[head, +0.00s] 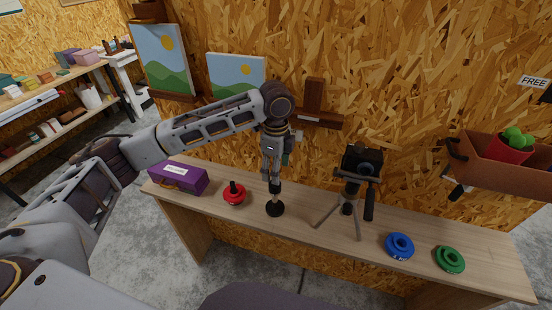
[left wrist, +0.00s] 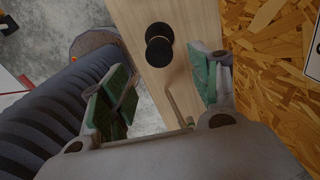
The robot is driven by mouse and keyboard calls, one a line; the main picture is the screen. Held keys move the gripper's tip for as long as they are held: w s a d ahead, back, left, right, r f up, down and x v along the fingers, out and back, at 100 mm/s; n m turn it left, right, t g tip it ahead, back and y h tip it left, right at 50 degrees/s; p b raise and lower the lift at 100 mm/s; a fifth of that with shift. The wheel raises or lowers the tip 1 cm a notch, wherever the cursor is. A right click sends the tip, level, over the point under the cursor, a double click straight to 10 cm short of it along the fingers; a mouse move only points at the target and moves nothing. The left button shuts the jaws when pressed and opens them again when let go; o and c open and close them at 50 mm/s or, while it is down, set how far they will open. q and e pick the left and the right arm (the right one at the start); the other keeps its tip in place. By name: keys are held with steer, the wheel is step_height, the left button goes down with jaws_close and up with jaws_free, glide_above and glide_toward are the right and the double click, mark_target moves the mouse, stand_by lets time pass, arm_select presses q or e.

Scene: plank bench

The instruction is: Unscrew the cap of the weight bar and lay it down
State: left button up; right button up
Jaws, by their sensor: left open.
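The weight bar stands upright on the bench, with a round black base (head: 275,209) and a short gold-coloured post (head: 275,197). A dark piece at its top, which looks like the cap, is partly hidden by the fingers. My left gripper (head: 271,180) points down directly over the bar in the head view. In the left wrist view the bar appears as a black round shape (left wrist: 158,45) just beyond the green-padded fingers of the left gripper (left wrist: 168,75). These fingers are open and spread apart. I cannot tell whether either touches the cap. My right gripper is out of view.
A red disc with a black upright piece (head: 234,195) and a purple box (head: 178,178) stand left of the bar. A camera on a tripod (head: 361,168) stands to the right, then blue (head: 399,246) and green (head: 449,260) discs. The front of the bench (head: 310,243) is clear.

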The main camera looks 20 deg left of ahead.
mark_target(275, 187)
arm_select(q)
steer(key=shift+f, duration=3.3)
steer(key=c, duration=1.2)
steer(key=shift+p, duration=0.35)
steer(key=shift+r+n+p, duration=0.1)
steer(key=shift+n+p, duration=1.2)
steer(key=shift+p, duration=0.95)
steer(key=shift+p, duration=0.3)
steer(key=shift+n+p, duration=0.6)
steer(key=shift+p, duration=0.1)
steer(key=shift+n, duration=0.9)
